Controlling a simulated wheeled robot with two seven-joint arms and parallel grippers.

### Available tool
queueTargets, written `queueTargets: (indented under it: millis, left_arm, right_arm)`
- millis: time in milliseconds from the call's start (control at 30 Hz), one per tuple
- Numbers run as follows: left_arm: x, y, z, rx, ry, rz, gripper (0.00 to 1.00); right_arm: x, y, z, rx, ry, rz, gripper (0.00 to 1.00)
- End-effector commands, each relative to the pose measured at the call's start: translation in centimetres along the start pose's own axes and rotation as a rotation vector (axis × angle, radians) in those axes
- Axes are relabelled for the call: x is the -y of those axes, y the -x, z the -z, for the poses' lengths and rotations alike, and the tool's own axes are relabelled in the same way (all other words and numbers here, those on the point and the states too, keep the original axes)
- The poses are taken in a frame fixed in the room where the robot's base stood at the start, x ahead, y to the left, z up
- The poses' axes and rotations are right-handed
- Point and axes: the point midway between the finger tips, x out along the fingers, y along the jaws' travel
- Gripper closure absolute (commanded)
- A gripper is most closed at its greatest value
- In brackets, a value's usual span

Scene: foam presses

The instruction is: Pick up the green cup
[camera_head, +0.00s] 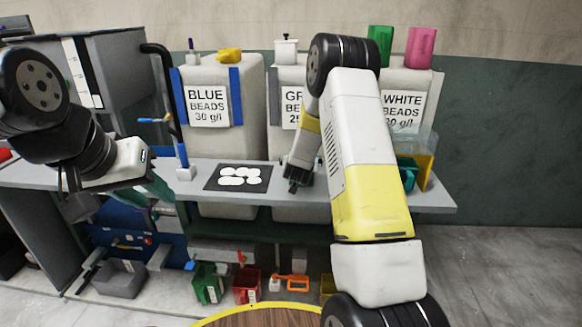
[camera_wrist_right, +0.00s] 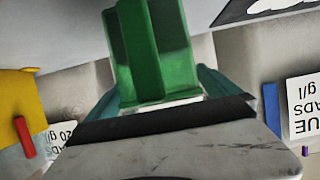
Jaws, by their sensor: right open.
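A green cup (camera_wrist_right: 150,50) with an upright ridge like a handle fills the upper middle of the right wrist view. My right gripper (camera_wrist_right: 158,98) is open, with teal fingers partly showing on either side of the cup. In the head view my right gripper (camera_head: 298,184) points down at the bench, and my own arm hides much of that spot. Another green cup (camera_head: 379,45) stands on top of the white beads container. My left gripper (camera_head: 157,190) hangs at the left by the bench edge; its jaw opening is unclear.
The grey bench (camera_head: 225,198) carries a black mat (camera_head: 212,184) with white foam discs. Blue, GR- and white beads containers stand behind. A pink cup (camera_head: 421,48) stands at upper right. Green (camera_head: 208,283) and red (camera_head: 247,286) containers sit low down.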

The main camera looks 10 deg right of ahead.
Motion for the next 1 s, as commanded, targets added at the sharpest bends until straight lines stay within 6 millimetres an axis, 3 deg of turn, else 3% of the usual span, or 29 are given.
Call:
queueTargets:
  millis: [200,500,533,833,1000]
  left_arm:
    - [0.0,0.0,0.0,0.0,0.0,0.0,0.64]
    - [0.0,0.0,0.0,0.0,0.0,0.0,0.64]
    - [0.0,0.0,0.0,0.0,0.0,0.0,0.64]
    - [0.0,0.0,0.0,0.0,0.0,0.0,0.64]
    - [0.0,0.0,0.0,0.0,0.0,0.0,0.64]
  right_arm:
    - [0.0,-0.1,0.0,0.0,0.0,0.0,0.0]
    - [0.0,-0.1,0.0,0.0,0.0,0.0,0.57]
    - [0.0,-0.1,0.1,-0.001,0.0,0.0,0.59]
    - [0.0,0.0,0.3,-0.002,0.0,0.001,0.59]
    - [0.1,0.5,1.6,-0.003,0.001,0.002,0.59]
